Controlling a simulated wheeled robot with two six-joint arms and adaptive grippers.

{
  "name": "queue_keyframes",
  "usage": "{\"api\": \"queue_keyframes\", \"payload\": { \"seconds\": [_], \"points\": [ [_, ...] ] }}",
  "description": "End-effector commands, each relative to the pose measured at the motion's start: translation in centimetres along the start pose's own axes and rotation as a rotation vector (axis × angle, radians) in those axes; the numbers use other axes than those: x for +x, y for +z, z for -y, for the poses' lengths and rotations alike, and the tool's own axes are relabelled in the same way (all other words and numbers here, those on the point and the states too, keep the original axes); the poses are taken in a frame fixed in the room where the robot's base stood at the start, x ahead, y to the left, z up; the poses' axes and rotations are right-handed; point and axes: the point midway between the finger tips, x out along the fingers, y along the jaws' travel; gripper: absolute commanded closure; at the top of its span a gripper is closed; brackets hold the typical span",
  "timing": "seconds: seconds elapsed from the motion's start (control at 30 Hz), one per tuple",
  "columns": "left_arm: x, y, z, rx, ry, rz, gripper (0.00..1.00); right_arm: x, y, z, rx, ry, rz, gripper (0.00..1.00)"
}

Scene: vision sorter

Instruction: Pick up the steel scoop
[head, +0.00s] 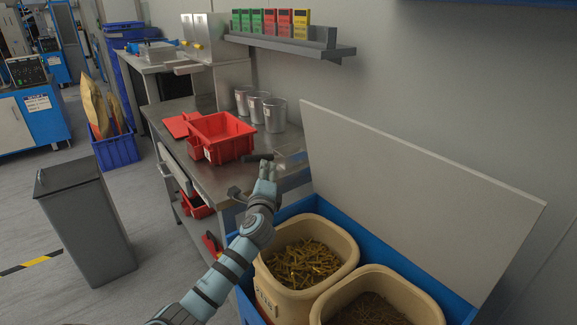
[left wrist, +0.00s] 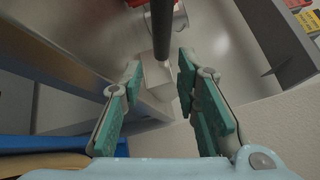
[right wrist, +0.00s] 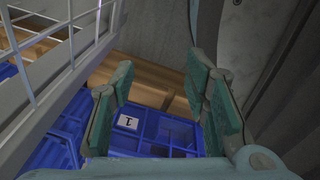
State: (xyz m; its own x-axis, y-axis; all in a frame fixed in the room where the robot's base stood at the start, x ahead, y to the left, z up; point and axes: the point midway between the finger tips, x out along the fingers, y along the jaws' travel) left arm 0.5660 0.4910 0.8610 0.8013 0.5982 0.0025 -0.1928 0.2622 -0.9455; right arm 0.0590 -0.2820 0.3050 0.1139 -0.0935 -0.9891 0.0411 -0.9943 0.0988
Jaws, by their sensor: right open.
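The steel scoop has a dark handle (head: 258,158) at the right front of the metal bench, beside the red tray. In the left wrist view the dark handle (left wrist: 161,32) runs up from a pale block-like part between the fingers; I cannot tell its exact shape. My left gripper (head: 266,170) is at the handle in the head view. In the left wrist view the left gripper (left wrist: 157,68) has its fingers apart, one on each side, with visible gaps. My right gripper (right wrist: 158,78) is open and empty, outside the head view.
A red tray (head: 222,151) and several metal cups (head: 273,120) stand on the bench (head: 212,181). Below my left arm, a blue bin with a raised lid (head: 420,200) holds cream tubs (head: 347,239). A blue crate (right wrist: 160,132) lies below my right gripper, near a grey rail (right wrist: 55,75).

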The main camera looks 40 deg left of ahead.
Motion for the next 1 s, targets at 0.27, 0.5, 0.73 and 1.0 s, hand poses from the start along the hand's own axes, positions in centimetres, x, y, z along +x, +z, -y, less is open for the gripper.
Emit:
{"api": "queue_keyframes", "payload": {
  "seconds": [0.27, 0.5, 0.73, 1.0],
  "points": [
    [3.6, -0.1, -0.2, -0.003, 0.002, 0.001, 0.71, 1.6, -0.1, -0.4, -0.011, 0.008, -0.006, 0.58],
    [7.8, -0.5, -0.1, -0.003, 0.002, 0.0, 0.71, 4.0, -0.4, -0.9, -0.022, 0.019, -0.013, 0.58],
    [8.1, -0.4, 0.2, -0.003, 0.002, -0.002, 0.71, 3.7, -1.1, -1.0, -0.022, 0.021, -0.027, 0.58],
    [8.0, -0.4, 0.2, -0.003, 0.001, -0.002, 1.0, 3.7, -1.0, -1.2, -0.023, 0.023, -0.024, 0.58]
  ]
}}
